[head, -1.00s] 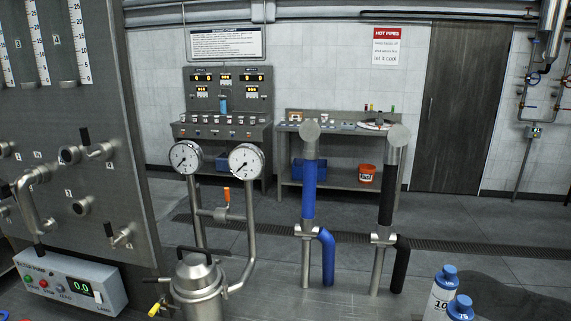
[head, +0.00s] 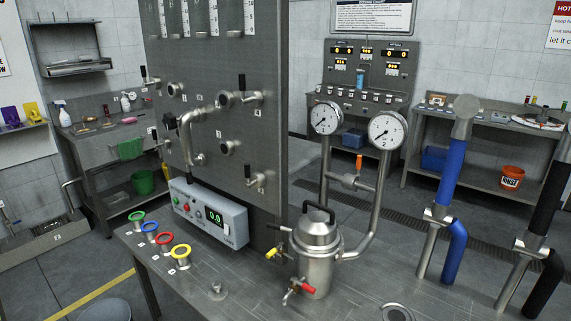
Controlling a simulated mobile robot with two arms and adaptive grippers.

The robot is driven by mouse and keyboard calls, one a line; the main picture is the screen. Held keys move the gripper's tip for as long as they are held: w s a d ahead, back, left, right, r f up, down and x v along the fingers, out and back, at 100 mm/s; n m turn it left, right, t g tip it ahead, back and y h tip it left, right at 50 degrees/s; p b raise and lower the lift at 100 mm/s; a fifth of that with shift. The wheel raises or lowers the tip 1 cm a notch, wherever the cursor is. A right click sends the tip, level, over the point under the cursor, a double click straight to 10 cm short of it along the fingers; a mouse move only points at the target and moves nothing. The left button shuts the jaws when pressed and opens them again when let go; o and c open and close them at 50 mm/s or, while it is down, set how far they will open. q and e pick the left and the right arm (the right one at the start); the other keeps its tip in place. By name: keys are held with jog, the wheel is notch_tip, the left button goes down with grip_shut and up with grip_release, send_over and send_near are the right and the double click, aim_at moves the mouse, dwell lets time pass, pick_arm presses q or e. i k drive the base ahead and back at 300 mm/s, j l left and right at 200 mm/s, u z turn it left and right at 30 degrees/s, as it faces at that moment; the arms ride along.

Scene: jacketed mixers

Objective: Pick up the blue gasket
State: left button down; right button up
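The blue gasket (head: 149,227) is a small ring on top of a short metal stub at the left end of the grey metal bench. It sits in a slanting row between the green ring (head: 136,215) and the red ring (head: 164,238). Neither of my grippers is in the head view.
A control box (head: 208,213) with a green display stands just behind the rings, before a tall valve panel (head: 230,110). A lidded steel vessel (head: 317,255) with red and yellow valve handles stands to the right. The bench front between them is mostly clear.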

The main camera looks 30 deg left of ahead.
aim_at(155, 227)
jog(key=u, duration=1.8)
jog(key=i+j, duration=0.8)
